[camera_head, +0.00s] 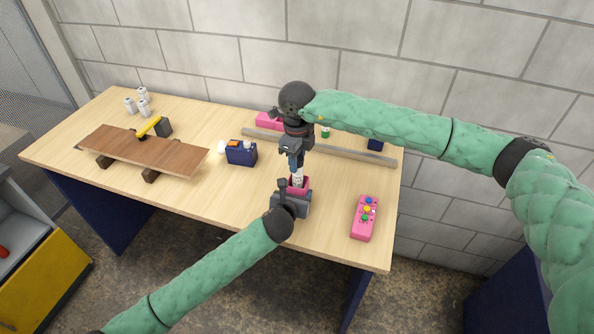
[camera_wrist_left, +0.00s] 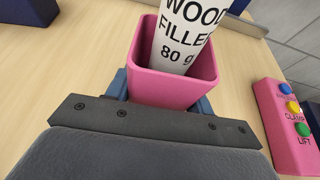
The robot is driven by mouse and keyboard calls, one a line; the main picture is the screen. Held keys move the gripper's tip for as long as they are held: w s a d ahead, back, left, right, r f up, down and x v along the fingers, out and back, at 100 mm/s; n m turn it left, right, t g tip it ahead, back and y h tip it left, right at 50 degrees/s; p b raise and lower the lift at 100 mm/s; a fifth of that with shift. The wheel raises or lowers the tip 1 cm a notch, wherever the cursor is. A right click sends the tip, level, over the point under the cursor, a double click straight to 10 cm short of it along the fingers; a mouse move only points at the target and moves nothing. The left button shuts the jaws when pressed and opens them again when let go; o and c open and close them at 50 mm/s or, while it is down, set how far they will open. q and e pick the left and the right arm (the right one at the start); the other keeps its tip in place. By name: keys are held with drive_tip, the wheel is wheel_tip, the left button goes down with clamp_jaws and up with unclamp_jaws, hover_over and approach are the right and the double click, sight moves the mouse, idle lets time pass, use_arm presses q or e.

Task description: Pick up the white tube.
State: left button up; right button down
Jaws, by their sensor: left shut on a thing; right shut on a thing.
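The white tube (camera_head: 298,177) stands in a pink square cup (camera_head: 305,185). In the left wrist view the tube (camera_wrist_left: 186,38), lettered "WOOD FILLER 80 g", leans in the cup (camera_wrist_left: 172,88), and its top is out of frame. My left gripper (camera_head: 292,194) is shut on the pink cup; its blue fingers show on either side of it in the left wrist view. My right gripper (camera_head: 297,164) comes down from above and is shut on the upper part of the tube. Its fingertips are small in the head view and out of the left wrist view.
A pink button box (camera_head: 364,218) lies at the right front. A dark blue box (camera_head: 241,153) stands left of the grippers. A brown board (camera_head: 145,150) rests on blocks at the left, with a yellow-handled tool (camera_head: 149,126) and white cans (camera_head: 143,107) behind. A grey bar (camera_head: 350,153) runs along the back.

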wheel_tip(320, 180, up, 13)
idle(0.3)
use_arm(q)
drive_tip(key=o, duration=1.1)
drive_tip(key=shift+c, duration=0.2)
drive_tip(key=shift+s, duration=0.1)
